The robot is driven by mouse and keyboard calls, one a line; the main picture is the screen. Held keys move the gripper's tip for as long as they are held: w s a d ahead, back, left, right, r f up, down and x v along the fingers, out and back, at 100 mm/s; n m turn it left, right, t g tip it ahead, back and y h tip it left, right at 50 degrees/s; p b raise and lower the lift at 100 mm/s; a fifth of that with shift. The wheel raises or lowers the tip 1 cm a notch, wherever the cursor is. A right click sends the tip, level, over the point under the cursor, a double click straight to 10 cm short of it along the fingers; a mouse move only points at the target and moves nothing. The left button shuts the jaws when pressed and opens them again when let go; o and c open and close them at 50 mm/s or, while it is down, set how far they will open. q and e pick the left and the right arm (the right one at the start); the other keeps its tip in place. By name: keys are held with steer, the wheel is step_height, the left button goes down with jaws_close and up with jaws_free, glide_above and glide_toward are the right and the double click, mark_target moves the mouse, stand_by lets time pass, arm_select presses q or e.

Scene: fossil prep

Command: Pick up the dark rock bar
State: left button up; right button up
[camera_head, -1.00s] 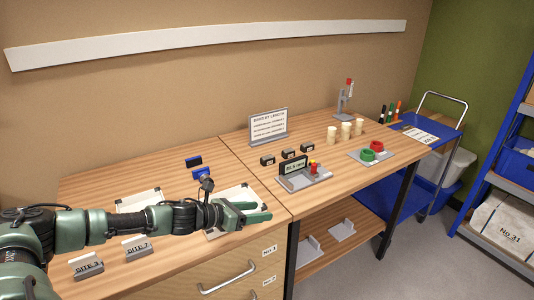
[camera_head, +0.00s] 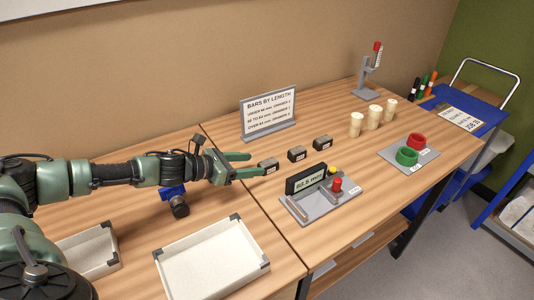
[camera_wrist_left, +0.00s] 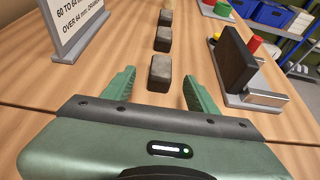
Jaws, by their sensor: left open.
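Three short dark rock bars stand in a row on the table; I cannot tell which one the task means. In the head view they are the nearest bar (camera_head: 268,166), the middle bar (camera_head: 297,154) and the far bar (camera_head: 322,143). My left gripper (camera_head: 256,164) is open and empty, with its green fingertips at the nearest bar. In the left wrist view the nearest bar (camera_wrist_left: 160,74) shows just ahead of and between the fingertips (camera_wrist_left: 159,76). The middle bar (camera_wrist_left: 163,40) and far bar (camera_wrist_left: 167,18) line up behind it. My right gripper is not in view.
A grey measuring stand (camera_head: 323,206) with a black display is right of the bars. A sign "BARS BY LENGTH" (camera_head: 268,112) stands behind them. A white tray (camera_head: 212,262) lies in front. Cream cylinders (camera_head: 356,125) and red and green rings (camera_head: 407,156) are farther right.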

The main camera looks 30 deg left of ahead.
mark_target(263, 164)
arm_select(q)
steer(key=x, duration=0.1)
steer(key=p+x, duration=0.1)
steer(key=x, duration=0.1)
steer(key=shift+d+r, duration=0.2)
steer(key=shift+d, duration=0.1)
steer(key=x, duration=0.3)
steer(key=p+x, duration=0.1)
steer(key=shift+w+a+f, duration=0.15)
steer(key=shift+a+f, duration=0.05)
steer(key=shift+f, duration=0.15)
steer(key=shift+c, duration=0.6)
steer(key=c, duration=1)
jaws_close()
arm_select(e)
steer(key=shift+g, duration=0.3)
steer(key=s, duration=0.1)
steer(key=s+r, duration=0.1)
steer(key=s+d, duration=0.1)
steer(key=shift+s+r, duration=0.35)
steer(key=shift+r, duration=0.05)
